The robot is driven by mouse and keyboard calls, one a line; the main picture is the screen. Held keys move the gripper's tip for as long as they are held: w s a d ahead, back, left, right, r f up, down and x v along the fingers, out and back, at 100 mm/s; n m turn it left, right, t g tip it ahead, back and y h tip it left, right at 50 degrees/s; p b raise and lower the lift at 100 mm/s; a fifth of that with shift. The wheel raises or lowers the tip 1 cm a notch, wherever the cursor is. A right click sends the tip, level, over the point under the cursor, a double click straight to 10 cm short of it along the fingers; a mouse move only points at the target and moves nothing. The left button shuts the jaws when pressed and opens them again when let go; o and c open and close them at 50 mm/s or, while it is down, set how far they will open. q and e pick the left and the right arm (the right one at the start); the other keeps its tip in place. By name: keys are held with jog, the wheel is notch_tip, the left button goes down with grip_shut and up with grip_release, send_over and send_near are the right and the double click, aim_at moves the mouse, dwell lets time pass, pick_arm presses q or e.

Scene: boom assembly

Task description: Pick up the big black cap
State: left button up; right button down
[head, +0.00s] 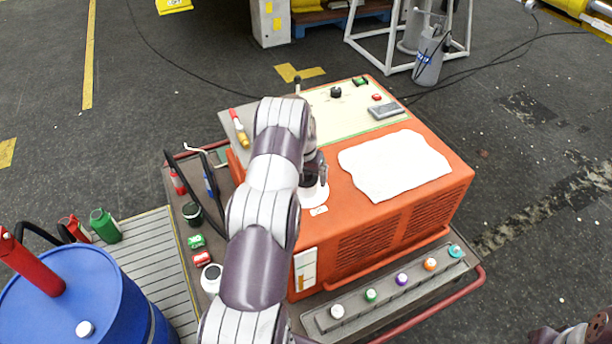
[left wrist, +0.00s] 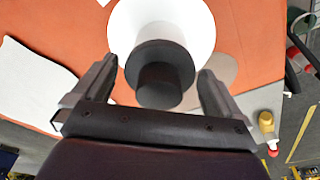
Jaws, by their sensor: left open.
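The big black cap (left wrist: 160,60) is a stepped round piece on a white round base (left wrist: 200,20) on the orange machine. In the head view the cap (head: 309,181) is partly hidden by my left arm and gripper. My left gripper (head: 317,165) is over it. In the left wrist view my left gripper (left wrist: 156,75) is open, with one finger on each side of the cap. Gaps show between the fingers and the cap. Only a piece of my right arm shows at the lower right corner of the head view; its gripper is out of view.
The orange machine (head: 400,225) carries a white sheet (head: 393,165) and a control panel (head: 345,105). A grey strip (head: 385,302) with several coloured caps lies in front. A blue barrel (head: 75,300) stands at left. Small bottles and cans line the cart's left side.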

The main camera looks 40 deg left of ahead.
pick_arm(q)
jog(key=shift+r, duration=0.1)
jog(key=c, duration=1.1)
